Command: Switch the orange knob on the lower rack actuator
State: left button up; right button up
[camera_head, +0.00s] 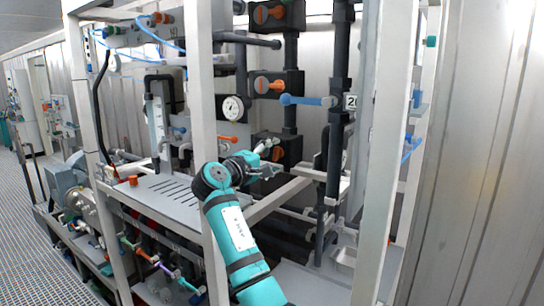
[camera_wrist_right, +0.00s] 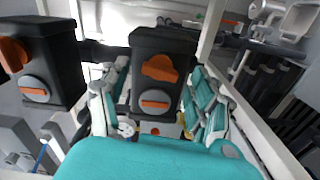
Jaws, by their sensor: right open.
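The lower rack actuator (camera_head: 290,148) is a black box on the pipework in the head view. Its orange knob (camera_head: 278,154) shows just beyond my right gripper (camera_head: 268,158), whose arm rises from the bottom. In the right wrist view, a black actuator (camera_wrist_right: 145,48) stands in the middle, with an orange knob (camera_wrist_right: 162,68) and a round grey disc with an orange bar below it. The right gripper is open, with its fingers to the left and right of this actuator in the picture. Contact cannot be told. My left gripper is not in view.
Two more black actuators with orange knobs (camera_head: 262,84) (camera_head: 262,14) sit above. A blue lever (camera_head: 305,100), a pressure gauge (camera_head: 232,108) and an orange lever (camera_head: 228,139) are close by. A white rack post (camera_head: 201,90) stands left of the gripper, another post (camera_head: 385,150) right.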

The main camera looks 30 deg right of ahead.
jog(key=v, duration=1.1)
